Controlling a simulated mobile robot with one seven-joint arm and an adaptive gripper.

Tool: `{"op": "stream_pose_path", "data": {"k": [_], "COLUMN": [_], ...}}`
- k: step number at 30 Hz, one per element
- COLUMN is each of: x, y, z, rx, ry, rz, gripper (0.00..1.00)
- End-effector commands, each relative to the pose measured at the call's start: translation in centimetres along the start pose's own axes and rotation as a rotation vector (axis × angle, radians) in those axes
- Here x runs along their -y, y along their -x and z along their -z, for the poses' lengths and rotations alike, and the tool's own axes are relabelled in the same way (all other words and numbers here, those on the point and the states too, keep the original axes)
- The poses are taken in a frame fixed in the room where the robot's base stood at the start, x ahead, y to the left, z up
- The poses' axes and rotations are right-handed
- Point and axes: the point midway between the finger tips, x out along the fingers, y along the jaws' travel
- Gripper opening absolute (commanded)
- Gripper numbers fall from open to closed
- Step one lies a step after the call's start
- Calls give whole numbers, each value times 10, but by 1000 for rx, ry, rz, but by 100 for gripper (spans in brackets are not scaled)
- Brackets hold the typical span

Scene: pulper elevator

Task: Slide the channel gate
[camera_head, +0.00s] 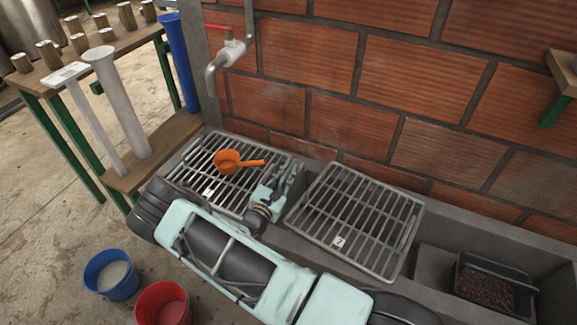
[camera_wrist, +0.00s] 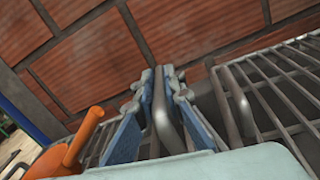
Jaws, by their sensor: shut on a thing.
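My gripper (camera_head: 286,180) is at the gap between two metal grates over the concrete channel. In the wrist view, its blue-padded fingers (camera_wrist: 165,112) are closed around an upright grey bar (camera_wrist: 163,120). The bar looks like a handle at the right edge of the left grate, numbered 1 (camera_head: 222,182). I cannot tell whether it belongs to that grate or to a separate gate plate. The right grate, numbered 2 (camera_head: 357,217), lies flat beside my gripper. My gripper and arm hide the lower part of the gap.
An orange scoop (camera_head: 228,161) lies on the left grate; it also shows in the wrist view (camera_wrist: 75,150). A brick wall (camera_head: 410,90) rises behind the channel (camera_head: 437,262). A black crate of dark beans (camera_head: 487,288) stands at the right. Blue (camera_head: 112,274) and red (camera_head: 163,303) buckets stand on the floor.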

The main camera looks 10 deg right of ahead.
Motion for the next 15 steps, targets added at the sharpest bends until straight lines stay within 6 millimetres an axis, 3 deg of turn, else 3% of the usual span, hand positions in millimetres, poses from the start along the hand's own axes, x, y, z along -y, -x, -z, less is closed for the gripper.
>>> {"op": "stream_pose_path", "data": {"k": [1, 6, 15], "x": [4, 9, 12], "y": [0, 0, 1], "z": [19, 47, 59], "rx": [-2, -2, -4], "ry": [1, 1, 0], "rz": [-1, -1, 0], "gripper": [0, 0, 0]}}
